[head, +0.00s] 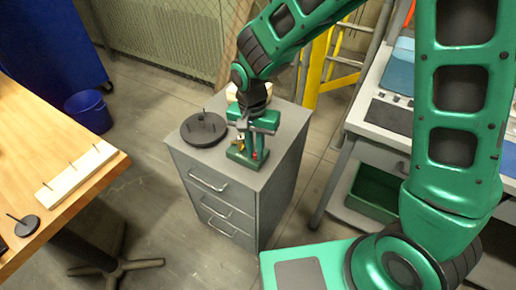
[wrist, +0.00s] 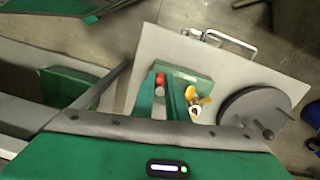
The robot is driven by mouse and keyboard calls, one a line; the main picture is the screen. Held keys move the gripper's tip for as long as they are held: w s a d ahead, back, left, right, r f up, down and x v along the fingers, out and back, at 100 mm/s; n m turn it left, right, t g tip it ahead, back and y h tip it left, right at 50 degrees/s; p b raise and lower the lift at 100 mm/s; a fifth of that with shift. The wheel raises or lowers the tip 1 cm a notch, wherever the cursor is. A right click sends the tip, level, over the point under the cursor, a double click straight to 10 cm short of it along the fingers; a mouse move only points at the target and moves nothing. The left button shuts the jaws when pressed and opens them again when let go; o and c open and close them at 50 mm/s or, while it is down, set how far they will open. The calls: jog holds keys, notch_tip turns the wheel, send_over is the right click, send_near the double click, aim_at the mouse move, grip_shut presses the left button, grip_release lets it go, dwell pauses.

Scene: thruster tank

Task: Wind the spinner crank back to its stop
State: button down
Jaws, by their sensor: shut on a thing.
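The spinner device is a small green block (head: 243,160) on top of a grey drawer cabinet; its base also shows in the wrist view (wrist: 196,76). It carries a brass-yellow bladed part (wrist: 204,99) with a pale tip, on the right in the wrist view. The crank's red knob (wrist: 160,78) shows between my green fingers, with a short pale part below it. My gripper (head: 254,150) points down from above and is shut on the crank knob. It shows in the wrist view too (wrist: 161,98). The fingers hide much of the crank, so its angle is unclear.
A dark round disc with upright pegs (head: 203,131) stands close left of the device on the cabinet (head: 272,178). A wooden table with a pegged strip (head: 75,172) is at left. A grey workbench (head: 365,125) with a green bin (head: 372,192) is at right.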

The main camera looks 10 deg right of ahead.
jog(key=shift+w+a+r+m, duration=0.1)
jog(key=shift+w+a+m, duration=0.1)
jog(key=shift+m, duration=0.7)
jog(key=shift+w+a+m, duration=0.1)
jog(key=shift+w+m, duration=0.1)
jog(key=shift+m, duration=0.7)
jog(key=c, duration=1.7)
grip_release()
jog(key=shift+c, duration=0.2)
jog(key=shift+s, duration=0.1)
notch_tip(320, 180, up, 11)
jog(key=shift+w+a, duration=0.15)
jog(key=shift+w, duration=0.05)
